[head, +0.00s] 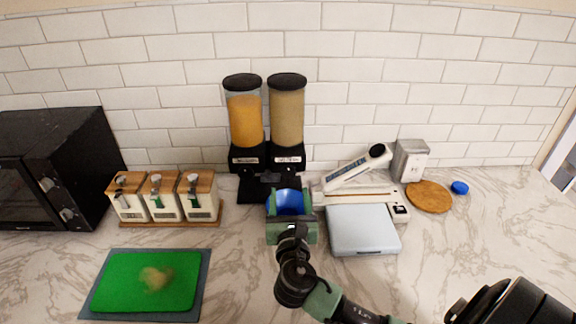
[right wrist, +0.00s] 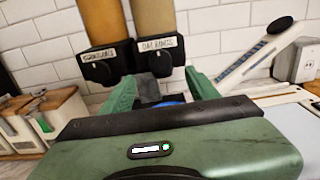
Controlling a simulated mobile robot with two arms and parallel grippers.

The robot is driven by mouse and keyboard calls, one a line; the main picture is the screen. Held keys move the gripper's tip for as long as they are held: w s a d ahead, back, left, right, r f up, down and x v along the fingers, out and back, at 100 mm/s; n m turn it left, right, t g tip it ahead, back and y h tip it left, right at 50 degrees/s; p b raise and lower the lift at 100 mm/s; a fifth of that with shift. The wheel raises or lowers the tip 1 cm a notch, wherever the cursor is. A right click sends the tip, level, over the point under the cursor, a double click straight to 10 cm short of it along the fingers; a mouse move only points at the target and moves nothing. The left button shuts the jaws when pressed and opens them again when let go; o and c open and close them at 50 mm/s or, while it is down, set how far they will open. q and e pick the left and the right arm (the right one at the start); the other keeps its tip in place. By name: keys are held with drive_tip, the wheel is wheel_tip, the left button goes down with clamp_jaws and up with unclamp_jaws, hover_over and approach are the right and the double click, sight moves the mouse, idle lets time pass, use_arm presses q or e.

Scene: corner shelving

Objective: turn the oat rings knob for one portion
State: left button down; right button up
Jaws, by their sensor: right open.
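A two-canister cereal dispenser stands against the tiled wall. Its right canister (head: 287,112) holds tan cereal and its left canister (head: 245,118) holds orange cereal. In the right wrist view the right outlet carries a label reading oat rings (right wrist: 158,44), with the dark oat rings knob (right wrist: 160,65) below it. My right gripper (head: 289,186) is open in front of the dispenser, its green fingers pointing at the right outlet, apart from the knob. A blue bowl (head: 290,203) shows between the fingers, mostly hidden by the gripper. My left gripper is not in view.
Right of my gripper are a white scale-like device (head: 363,230) and a tilted white handheld tool (head: 350,170). Several small canisters on a wooden tray (head: 170,223) stand left, beside a black microwave (head: 50,165). A green mat (head: 120,285) lies front left.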

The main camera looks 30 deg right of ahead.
sight(289, 174)
drive_tip(key=x, duration=0.1)
drive_tip(key=p+x, duration=0.1)
drive_tip(key=x, duration=0.1)
drive_tip(key=shift+d+r, duration=0.1)
drive_tip(key=shift+r, duration=0.2)
drive_tip(key=x, duration=0.3)
drive_tip(key=shift+w+d+f+p, duration=0.1)
drive_tip(key=shift+w+f+p, duration=0.1)
drive_tip(key=shift+p, duration=0.2)
drive_tip(key=shift+w+d, duration=0.15)
drive_tip(key=shift+w, duration=0.1)
drive_tip(key=c, duration=1.3)
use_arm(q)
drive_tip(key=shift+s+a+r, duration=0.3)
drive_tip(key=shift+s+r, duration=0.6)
use_arm(e)
clamp_jaws()
